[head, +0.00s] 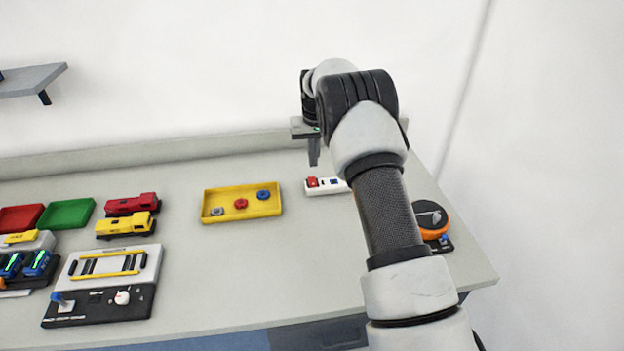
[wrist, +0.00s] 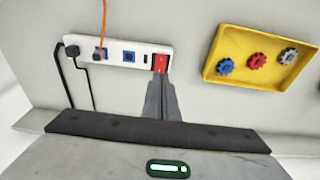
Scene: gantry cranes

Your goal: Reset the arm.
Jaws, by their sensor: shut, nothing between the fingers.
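My gripper (head: 314,162) points down above the back right part of the table, with its fingers together and nothing held. In the wrist view my gripper (wrist: 160,82) shows as narrow grey closed fingers. Their tips appear just by the red switch (wrist: 160,63) at the end of a white power strip (wrist: 128,45). I cannot tell whether they touch it. In the head view the red switch (head: 312,182) is just below the fingertips, and my forearm hides the strip's right part.
A yellow tray (head: 241,216) with gears lies left of the strip. Toy trucks (head: 128,227), red and green trays (head: 67,214) and a control panel (head: 98,305) stand further left. A black and orange round device (head: 434,220) is at the right. An orange cord (wrist: 103,20) meets the strip.

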